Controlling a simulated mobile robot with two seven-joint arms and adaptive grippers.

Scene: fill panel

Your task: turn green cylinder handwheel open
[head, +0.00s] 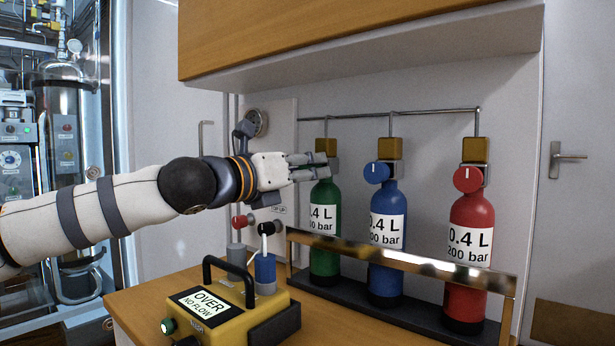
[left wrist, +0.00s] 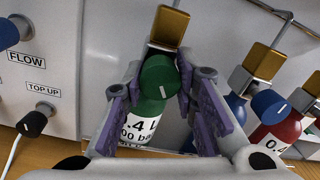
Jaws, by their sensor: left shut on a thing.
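The green cylinder (head: 325,225) stands upright at the left of the row behind a metal rail. My left gripper (head: 318,166) reaches in from the left at the top of this cylinder. In the left wrist view its purple-padded fingers (left wrist: 158,95) stand on both sides of the handwheel, shut on it. In the head view the fingers hide the handwheel. My right gripper is not in view.
A blue cylinder (head: 387,245) with a blue handwheel (head: 376,173) and a red cylinder (head: 470,260) with a red handwheel (head: 467,179) stand to the right. A metal rail (head: 400,262) crosses in front. A yellow device (head: 230,315) reading "OVER NO FLOW" sits front left.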

